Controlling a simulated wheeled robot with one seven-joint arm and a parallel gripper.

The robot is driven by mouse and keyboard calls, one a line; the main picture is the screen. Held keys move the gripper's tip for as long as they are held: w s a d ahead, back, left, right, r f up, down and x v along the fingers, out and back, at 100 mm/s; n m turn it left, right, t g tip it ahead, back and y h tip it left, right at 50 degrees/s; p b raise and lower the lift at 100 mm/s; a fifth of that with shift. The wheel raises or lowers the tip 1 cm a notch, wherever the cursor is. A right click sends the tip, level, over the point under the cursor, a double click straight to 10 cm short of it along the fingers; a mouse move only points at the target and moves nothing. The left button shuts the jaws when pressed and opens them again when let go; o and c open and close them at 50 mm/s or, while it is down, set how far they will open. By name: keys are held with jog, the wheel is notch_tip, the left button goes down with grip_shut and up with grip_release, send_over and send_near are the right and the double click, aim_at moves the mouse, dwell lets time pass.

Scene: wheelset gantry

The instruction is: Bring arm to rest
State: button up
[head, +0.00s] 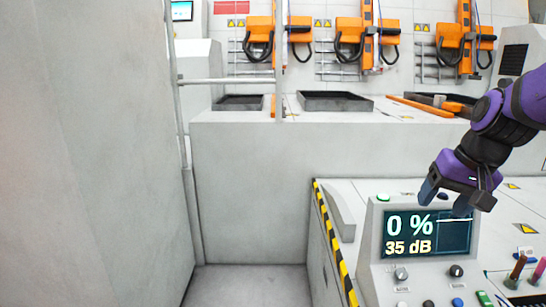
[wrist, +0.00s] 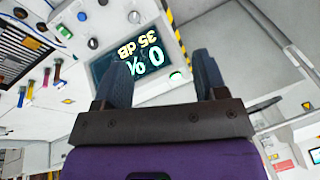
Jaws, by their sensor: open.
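My purple arm reaches in from the right edge of the head view. My gripper (head: 447,199) is open and empty, in front of or above the console screen (head: 427,236), which reads "0 %" and "35 dB". In the wrist view, my gripper's two dark blue fingers (wrist: 162,82) stand apart with nothing between them. The same screen (wrist: 150,62) shows upside down beyond them.
The console (head: 385,287) carries knobs and buttons, with coloured probes (head: 538,268) at its right. Yellow-black striping (head: 335,243) marks the bench edge. A grey wall stands at left. Black trays (head: 335,101) and orange machines (head: 348,40) are at the back. Floor (head: 248,285) shows clear between.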

jog(key=s+a+r+n+t+h, duration=0.1)
jog(key=s+r, duration=0.2)
jog(key=s, duration=0.4)
jog(key=s+a+r+n+t+h, duration=0.1)
jog(key=s+r+n, duration=0.1)
jog(key=s, duration=0.6)
jog(key=shift+s+r, duration=0.15)
jog(key=shift+r, duration=0.3)
